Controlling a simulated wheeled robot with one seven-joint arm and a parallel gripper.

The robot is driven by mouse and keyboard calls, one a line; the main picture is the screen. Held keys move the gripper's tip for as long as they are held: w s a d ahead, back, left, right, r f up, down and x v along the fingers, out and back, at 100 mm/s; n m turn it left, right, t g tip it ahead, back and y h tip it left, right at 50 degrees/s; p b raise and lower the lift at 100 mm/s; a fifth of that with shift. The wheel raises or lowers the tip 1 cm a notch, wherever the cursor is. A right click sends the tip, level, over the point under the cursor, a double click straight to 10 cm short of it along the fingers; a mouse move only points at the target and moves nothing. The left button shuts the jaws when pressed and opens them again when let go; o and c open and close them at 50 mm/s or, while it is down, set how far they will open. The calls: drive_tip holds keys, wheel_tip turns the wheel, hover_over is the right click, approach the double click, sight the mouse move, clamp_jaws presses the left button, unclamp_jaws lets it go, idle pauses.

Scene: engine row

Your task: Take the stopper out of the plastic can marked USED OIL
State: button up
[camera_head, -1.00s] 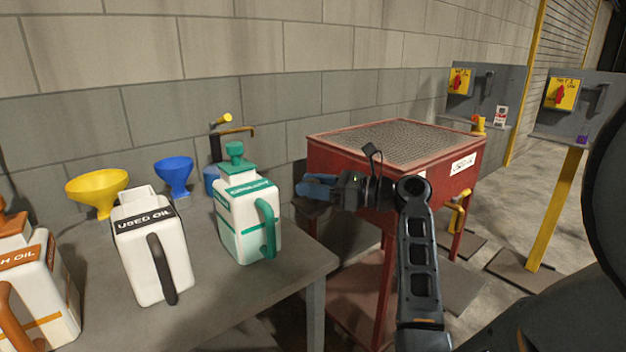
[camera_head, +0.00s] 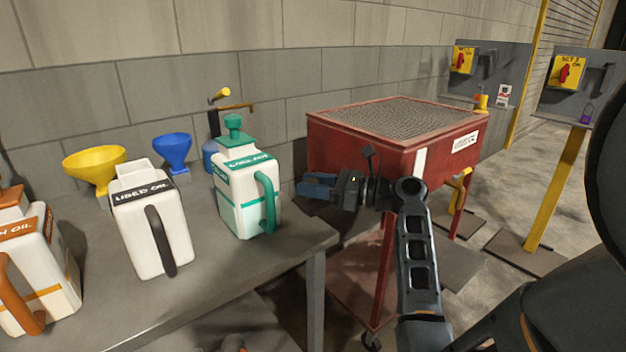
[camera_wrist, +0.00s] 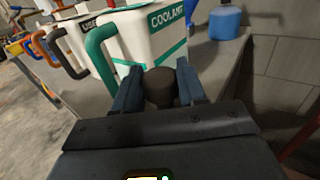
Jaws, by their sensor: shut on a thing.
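The USED OIL can (camera_head: 150,225) is white with a black label and a black handle. It stands upright on the grey bench in the head view, between the orange-marked can and the green coolant can. Its neck (camera_head: 137,172) shows no stopper on it. My gripper (camera_head: 305,188) is to the right of the coolant can, beyond the bench's right end and in front of the red basin. In the wrist view my gripper (camera_wrist: 158,78) is shut on a dark round stopper (camera_wrist: 160,90). The stopper is clear of the USED OIL can.
The coolant can (camera_head: 250,200) with its green stopper stands between my gripper and the USED OIL can. A yellow funnel (camera_head: 95,168) and a blue funnel (camera_head: 173,150) stand behind. The red basin (camera_head: 365,150) is close on the right. The bench front (camera_head: 215,280) is clear.

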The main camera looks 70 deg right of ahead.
drive_tip(key=shift+f+b, duration=0.5)
drive_tip(key=shift+f, duration=1.25)
drive_tip(key=o, duration=1.2)
drive_tip(key=s, duration=0.7)
drive_tip(key=shift+s+d, duration=0.3)
drive_tip(key=shift+s, duration=0.1)
